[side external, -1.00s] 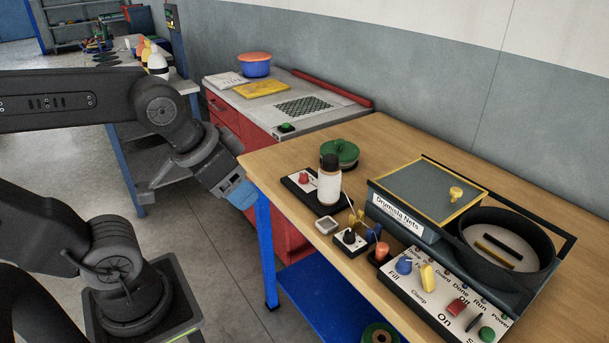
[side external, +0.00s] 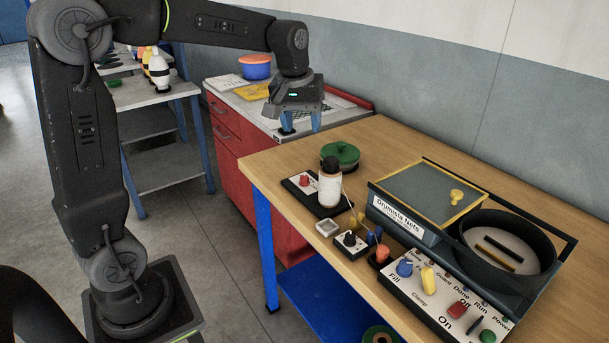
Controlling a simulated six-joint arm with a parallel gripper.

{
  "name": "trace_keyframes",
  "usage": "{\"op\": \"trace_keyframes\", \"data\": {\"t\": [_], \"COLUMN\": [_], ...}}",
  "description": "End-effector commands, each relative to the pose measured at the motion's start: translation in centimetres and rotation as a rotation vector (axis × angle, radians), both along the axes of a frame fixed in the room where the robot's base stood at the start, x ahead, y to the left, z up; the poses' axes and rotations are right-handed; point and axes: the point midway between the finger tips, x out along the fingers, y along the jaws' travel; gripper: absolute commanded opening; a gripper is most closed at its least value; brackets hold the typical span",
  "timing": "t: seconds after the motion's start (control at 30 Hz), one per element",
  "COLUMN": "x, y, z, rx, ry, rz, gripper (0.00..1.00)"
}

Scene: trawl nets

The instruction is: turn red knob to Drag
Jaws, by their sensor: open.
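Several reddish controls show on the wooden table. A red knob (side external: 304,181) sits on a small dark-edged box with a white top, left of a white bottle. Another red control (side external: 457,309) is on the white control panel (side external: 408,291), between the words Off and On. An orange-red cap (side external: 382,252) stands on a small dark base beside that panel. No label reading Drag is legible, so I cannot tell which one carries it. My gripper (side external: 301,124) points down with its blue fingers apart and empty.
The white bottle with a black cap (side external: 330,182) and a green spool (side external: 341,154) stand near the small box. The table's back strip is bare.

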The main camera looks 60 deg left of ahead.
Motion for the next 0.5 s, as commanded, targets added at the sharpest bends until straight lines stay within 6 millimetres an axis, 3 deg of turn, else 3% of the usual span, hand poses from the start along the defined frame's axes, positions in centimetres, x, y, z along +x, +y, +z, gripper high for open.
{"op": "trace_keyframes", "data": {"t": [0.03, 0.2, 0.33, 0.5], "x": [1.8, 6.0, 7.9, 8.8], "y": [1.8, 6.8, 9.8, 11.6], "z": [-1.2, -4.8, -7.4, -9.2], "rx": [-0.016, -0.057, -0.078, -0.091], "ry": [0.029, 0.103, 0.142, 0.167], "rz": [0.065, 0.265, 0.376, 0.449], "gripper": [0.53, 0.53, 0.53, 0.53]}}
